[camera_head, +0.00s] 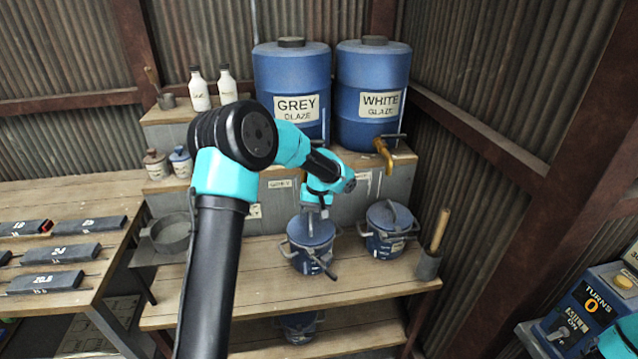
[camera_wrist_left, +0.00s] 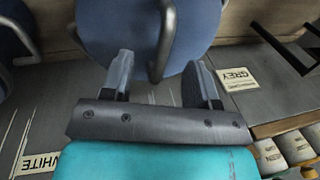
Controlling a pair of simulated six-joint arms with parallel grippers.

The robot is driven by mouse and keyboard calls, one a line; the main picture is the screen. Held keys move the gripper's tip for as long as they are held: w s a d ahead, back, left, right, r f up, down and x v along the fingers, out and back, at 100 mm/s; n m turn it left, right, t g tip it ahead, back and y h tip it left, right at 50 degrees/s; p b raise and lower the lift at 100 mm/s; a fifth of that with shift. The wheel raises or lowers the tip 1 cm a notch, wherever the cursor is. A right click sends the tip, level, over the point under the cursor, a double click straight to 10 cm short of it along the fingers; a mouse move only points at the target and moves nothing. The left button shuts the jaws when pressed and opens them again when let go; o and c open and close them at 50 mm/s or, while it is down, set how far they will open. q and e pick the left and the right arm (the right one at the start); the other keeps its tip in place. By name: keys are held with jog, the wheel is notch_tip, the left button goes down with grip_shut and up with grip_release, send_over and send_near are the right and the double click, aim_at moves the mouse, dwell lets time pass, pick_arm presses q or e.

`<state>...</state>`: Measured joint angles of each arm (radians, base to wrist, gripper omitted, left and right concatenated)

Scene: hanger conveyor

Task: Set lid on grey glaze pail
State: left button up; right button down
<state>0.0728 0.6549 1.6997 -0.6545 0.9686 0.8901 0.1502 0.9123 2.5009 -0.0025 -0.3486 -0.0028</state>
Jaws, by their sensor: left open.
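The grey glaze pail (camera_head: 303,262) is a small blue pail on the wooden bench, below the GREY label. A blue lid (camera_head: 308,230) lies on top of it; I cannot tell whether it sits fully down. My left gripper (camera_head: 319,209) is just above this lid and partly hides it. In the left wrist view, the open fingers of my left gripper (camera_wrist_left: 162,82) stand either side of the lid's grey bar handle (camera_wrist_left: 164,45), with gaps visible. The blue lid also shows there (camera_wrist_left: 192,30). My right gripper is not in view.
A second lidded blue pail (camera_head: 388,244) stands close on the right, beside a cup with a wooden-handled tool (camera_head: 428,265). Large GREY (camera_head: 290,75) and WHITE (camera_head: 372,70) glaze barrels stand on the shelf behind. A dark pan (camera_head: 172,233) is at left.

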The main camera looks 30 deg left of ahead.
aim_at(321, 225)
pick_arm(q)
notch_tip(321, 225, up, 15)
jog(key=w+d, duration=0.1)
jog(key=d, duration=0.1)
jog(key=shift+w+d, duration=0.2)
jog(key=shift+d, duration=0.1)
jog(key=shift+f, duration=0.1)
dwell(0.5)
